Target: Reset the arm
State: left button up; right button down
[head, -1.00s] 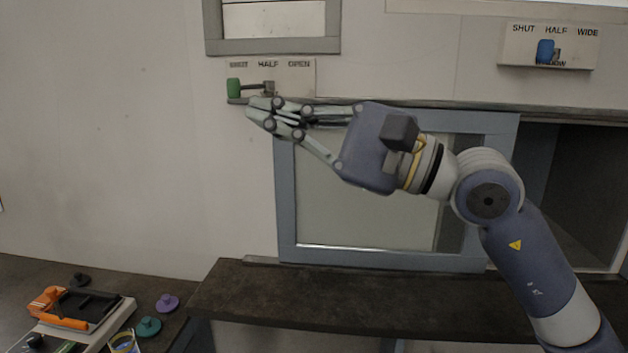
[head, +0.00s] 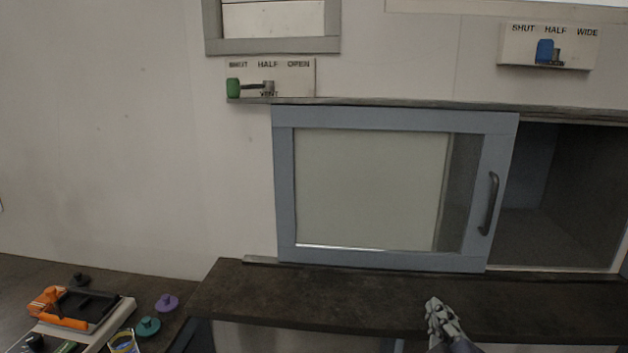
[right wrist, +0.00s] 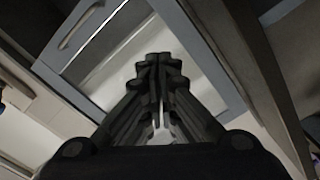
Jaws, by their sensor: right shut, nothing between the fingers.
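My right gripper (head: 434,306) shows at the bottom of the head view, low in front of the dark ledge. It is shut and empty. In the right wrist view its fingers (right wrist: 158,62) are closed together, with the blue-framed window behind them. My left gripper is in neither view. The green-handled vent lever (head: 233,88) points to the left, under the word SHUT. The blue-handled lever (head: 545,51) at the upper right stands near HALF.
The blue-framed sliding window (head: 283,190) has a dark opening to its right. The dark ledge (head: 290,298) runs below it. At the lower left are an orange and black device (head: 75,308), a purple knob (head: 167,302) and a teal knob (head: 148,326).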

jog(key=s+f+m+g, duration=0.3)
jog(key=s+f+g, duration=0.3)
jog(key=f, duration=0.6)
jog(key=s+a+f+m+g+y, duration=0.15)
jog(key=s+f+g, duration=0.25)
jog(key=s+f, duration=0.55)
jog(key=s+a+f+m+g+y, duration=0.15)
jog(key=s+f+m+g, duration=0.35)
jog(key=s, duration=0.8)
notch_tip(320, 180, down, 24)
jog(key=n+p, duration=0.1)
jog(key=n, duration=0.2)
jog(key=s+d+f, duration=0.2)
jog(key=s+f, duration=0.6)
jog(key=s+d+f+g, duration=0.1)
jog(key=s+d+f, duration=0.1)
jog(key=s+f, duration=0.7)
jog(key=shift+s+p, duration=0.25)
jog(key=shift+p, duration=0.2)
